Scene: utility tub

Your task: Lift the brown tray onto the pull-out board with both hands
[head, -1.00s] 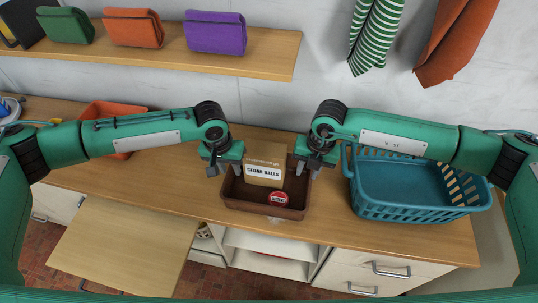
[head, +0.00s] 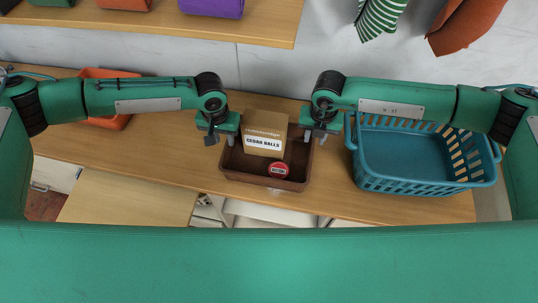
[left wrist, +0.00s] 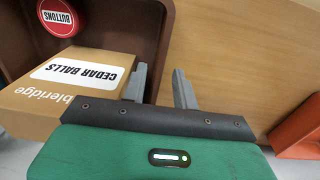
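The brown tray (head: 235,171) sits on the wooden counter in the head view. It holds a cardboard box labelled CEDAR BALLS (head: 264,124) and a red round BUTTONS tin (head: 278,169). My left gripper (head: 220,138) is at the tray's left side. In the left wrist view its two fingers (left wrist: 160,88) are spread, one on each side of the tray's wall (left wrist: 157,50). My right gripper (head: 315,134) is at the tray's right side, fingers apart, pointing down by the rim. The pull-out board (head: 130,198) is at lower left, partly hidden by my body.
A teal basket (head: 415,185) stands close to the tray's right. An orange bin (head: 112,122) is at the counter's left, behind my left arm. A shelf (head: 150,23) with pouches is above, and towels (head: 375,20) hang at upper right. The counter between bin and tray is clear.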

